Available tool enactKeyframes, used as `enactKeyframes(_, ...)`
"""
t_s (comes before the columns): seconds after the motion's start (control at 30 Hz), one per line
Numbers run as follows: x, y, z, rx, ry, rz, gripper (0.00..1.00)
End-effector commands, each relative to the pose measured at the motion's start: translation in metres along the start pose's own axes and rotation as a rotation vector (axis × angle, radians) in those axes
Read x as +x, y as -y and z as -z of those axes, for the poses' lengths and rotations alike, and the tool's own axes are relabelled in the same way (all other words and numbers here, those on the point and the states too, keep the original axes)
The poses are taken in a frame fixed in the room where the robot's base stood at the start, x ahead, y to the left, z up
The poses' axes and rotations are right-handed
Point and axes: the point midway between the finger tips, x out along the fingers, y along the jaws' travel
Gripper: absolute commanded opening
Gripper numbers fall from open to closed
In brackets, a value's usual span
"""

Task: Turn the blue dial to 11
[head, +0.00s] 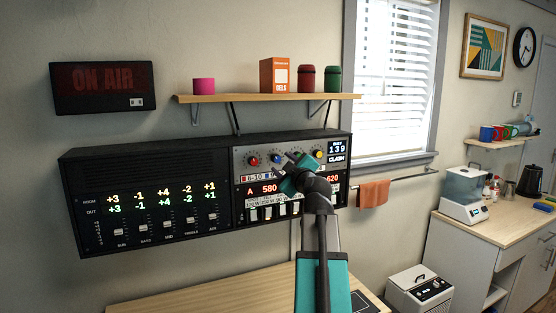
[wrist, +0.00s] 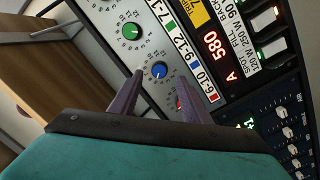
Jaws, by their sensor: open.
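The blue dial (wrist: 158,71) is a small round knob with a ring of numbers on a light panel in the wrist view. Its pointer is too small to read surely. In the head view it is partly visible (head: 276,159) just left of my gripper (head: 286,162). In the wrist view my gripper (wrist: 163,79) is open and empty, one finger on either side of the blue dial. I cannot tell whether the fingers touch it. A blue-marked label reading 9-12 (wrist: 188,62) lies beside the dial.
A green dial (wrist: 131,32) and a red dial (wrist: 180,104), partly behind a finger, flank the blue one. A yellow dial (head: 319,154) is further right. Lit displays and switches lie below. A shelf (head: 270,98) with several containers hangs above the rack.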

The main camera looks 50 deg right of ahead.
Motion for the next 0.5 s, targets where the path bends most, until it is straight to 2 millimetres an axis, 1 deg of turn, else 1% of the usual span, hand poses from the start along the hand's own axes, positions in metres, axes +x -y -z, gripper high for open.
enactKeyframes(0.03, 0.009, -0.002, 0.001, 0.001, 0.000, 0.001, 0.43)
enactKeyframes(0.2, 0.028, -0.002, 0.001, 0.001, 0.000, 0.001, 0.43)
enactKeyframes(0.33, 0.039, -0.002, 0.000, 0.001, 0.000, 0.000, 0.43)
enactKeyframes(0.5, 0.046, -0.001, 0.000, 0.001, 0.001, 0.000, 0.43)
